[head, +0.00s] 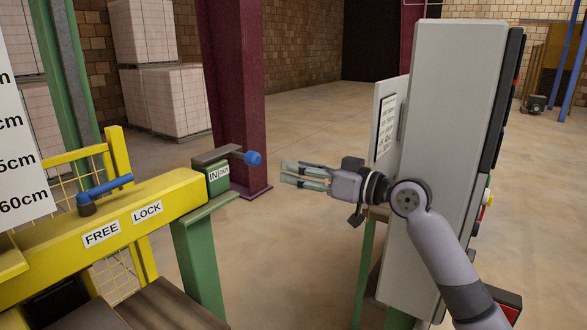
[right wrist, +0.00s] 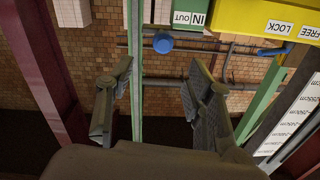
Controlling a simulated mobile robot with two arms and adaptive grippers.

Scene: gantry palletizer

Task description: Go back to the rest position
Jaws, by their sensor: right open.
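My right gripper (head: 284,174) is stretched out to the left in the middle of the head view, fingers apart and empty. Its two fingers (right wrist: 160,120) also stand apart in the right wrist view, with nothing between them. A blue knob (head: 253,158) on a dark lever sits just left of the fingertips in the head view, with a gap between them. The knob (right wrist: 163,42) shows beyond the fingers in the right wrist view. The lever is on a green box (head: 218,179) marked IN and OUT. My left gripper is not in view.
A yellow beam (head: 125,222) marked FREE and LOCK, with a blue handle (head: 105,187), fills the lower left. A grey cabinet (head: 440,150) stands behind my right arm. A dark red column (head: 232,90) rises behind the lever. The floor (head: 320,115) beyond is clear.

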